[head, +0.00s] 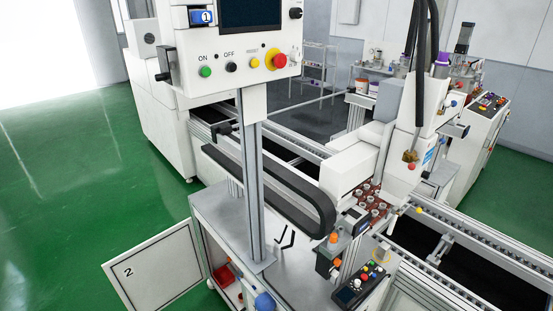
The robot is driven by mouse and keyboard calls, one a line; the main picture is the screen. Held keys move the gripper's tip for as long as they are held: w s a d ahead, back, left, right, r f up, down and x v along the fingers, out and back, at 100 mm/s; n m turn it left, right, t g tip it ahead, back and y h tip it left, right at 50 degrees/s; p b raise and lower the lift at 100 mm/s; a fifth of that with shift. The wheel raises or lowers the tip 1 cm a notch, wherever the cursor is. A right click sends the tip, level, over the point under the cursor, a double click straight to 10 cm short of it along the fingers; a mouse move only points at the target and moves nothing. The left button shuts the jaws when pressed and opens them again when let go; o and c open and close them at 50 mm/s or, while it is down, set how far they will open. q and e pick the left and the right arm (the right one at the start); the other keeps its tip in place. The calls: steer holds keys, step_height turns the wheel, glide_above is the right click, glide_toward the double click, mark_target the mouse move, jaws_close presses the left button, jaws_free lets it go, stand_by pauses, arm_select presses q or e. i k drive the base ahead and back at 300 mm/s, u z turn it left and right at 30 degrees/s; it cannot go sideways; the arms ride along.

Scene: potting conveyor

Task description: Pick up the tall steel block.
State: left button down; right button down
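I cannot make out a tall steel block for certain in the head view. A small pale upright piece (381,253) stands by the control box at the lower right, but it is too small to identify. The grey cabinet top (222,222) carries a metal post (252,185) and two thin black bent tools (286,238). Neither of my grippers is in view.
A white control panel (187,67) with buttons hangs on the post. An open door marked 2 (155,272) juts out at the lower left. Green floor (70,200) is clear at left.

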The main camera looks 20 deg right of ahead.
mark_target(382, 251)
steer(key=z, duration=1.65)
